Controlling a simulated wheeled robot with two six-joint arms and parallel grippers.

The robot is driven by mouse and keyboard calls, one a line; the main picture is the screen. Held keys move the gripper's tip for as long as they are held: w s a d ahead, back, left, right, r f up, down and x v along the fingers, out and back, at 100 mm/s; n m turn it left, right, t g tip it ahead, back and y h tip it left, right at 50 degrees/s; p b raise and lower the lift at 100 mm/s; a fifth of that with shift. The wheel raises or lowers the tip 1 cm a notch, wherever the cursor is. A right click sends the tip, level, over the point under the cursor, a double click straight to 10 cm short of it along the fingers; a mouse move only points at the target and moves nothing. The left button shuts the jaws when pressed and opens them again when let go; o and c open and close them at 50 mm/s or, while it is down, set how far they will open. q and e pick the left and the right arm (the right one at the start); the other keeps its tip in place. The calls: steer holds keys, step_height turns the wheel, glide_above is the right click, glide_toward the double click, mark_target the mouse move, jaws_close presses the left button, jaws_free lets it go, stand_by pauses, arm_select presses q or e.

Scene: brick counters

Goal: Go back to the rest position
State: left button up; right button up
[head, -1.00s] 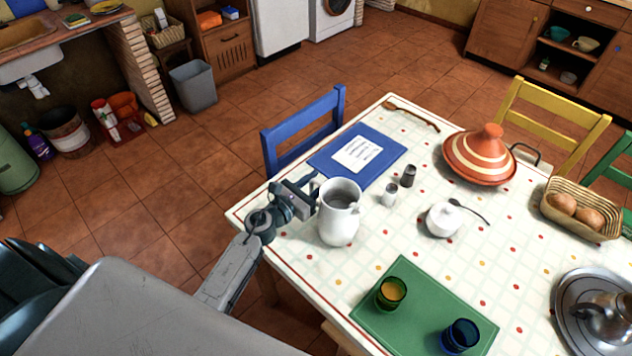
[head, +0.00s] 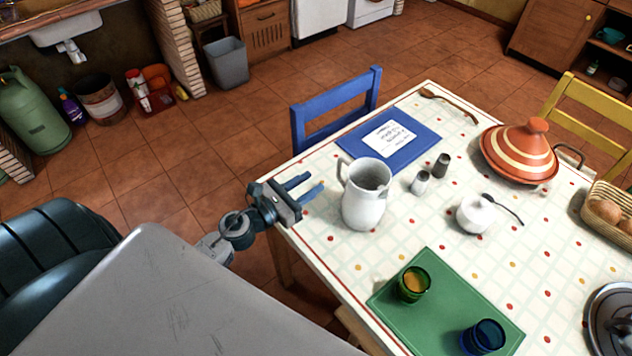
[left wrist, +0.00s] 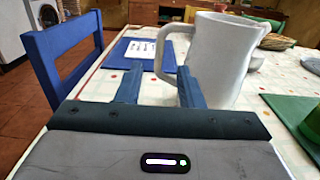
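My left gripper (head: 306,188) is at the left edge of the table, short of the white pitcher (head: 366,196). Its two blue-grey fingers are apart with nothing between them. In the left wrist view the open fingers (left wrist: 160,88) point toward the pitcher's handle side, and the pitcher (left wrist: 216,60) stands upright on the table just beyond the right finger. No contact between fingers and pitcher shows in the head view. My right gripper does not show in either view.
The table (head: 335,262) holds a blue mat (head: 420,135), a green mat (head: 440,315) with two glasses, shakers, a sugar bowl (head: 475,214) and a tagine (head: 520,152). A blue chair (head: 335,108) stands close beyond my gripper.

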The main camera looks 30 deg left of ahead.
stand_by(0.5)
arm_select(q)
steer(key=s+a+n+g+y, duration=0.2)
steer(key=s+a+n+y, duration=0.3)
steer(key=n, duration=0.8)
steer(key=s+a+n+g+y, duration=0.2)
steer(key=n+y, duration=0.5)
steer(key=n, duration=0.6)
steer(key=s+d+f+n+g+h, duration=0.3)
steer(key=s+d+n+g, duration=0.15)
steer(key=s+n, duration=0.25)
steer(key=s+d+f+n+g+h, duration=0.2)
steer(key=s+d+f+n+g, duration=0.15)
steer(key=s+n+g, duration=0.35)
step_height(320, 180, down, 30)
steer(key=s+a, duration=0.1)
steer(key=a, duration=0.2)
steer(key=s+f, duration=1.7)
steer(key=f, duration=0.1)
steer(key=shift+a, duration=0.45)
